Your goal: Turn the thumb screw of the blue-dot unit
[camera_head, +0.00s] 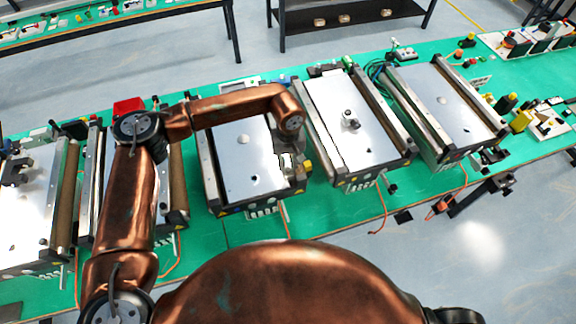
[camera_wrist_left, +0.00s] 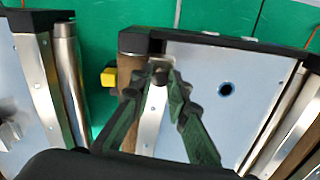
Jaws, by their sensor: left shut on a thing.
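The unit at my left gripper is a mini conveyor with a pale metal top plate (camera_head: 238,160), in the middle of the head view. A dark round spot with a bluish rim (camera_wrist_left: 226,88) shows on its plate in the left wrist view. My left gripper (camera_wrist_left: 158,82) is shut on a small silvery thumb screw (camera_wrist_left: 160,74) by the roller end of this unit. Its fingertips flank the screw, which is mostly hidden between them. In the head view my left arm reaches over the unit and partly hides it. My right gripper is not in view.
A yellow block (camera_wrist_left: 109,77) sits close beside the fingers. A neighbouring conveyor (camera_head: 350,120) with a dark knob on its plate stands to the right, with another (camera_head: 440,100) beyond it. More conveyors stand to the left. Orange cables hang over the green table's (camera_head: 335,208) front edge.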

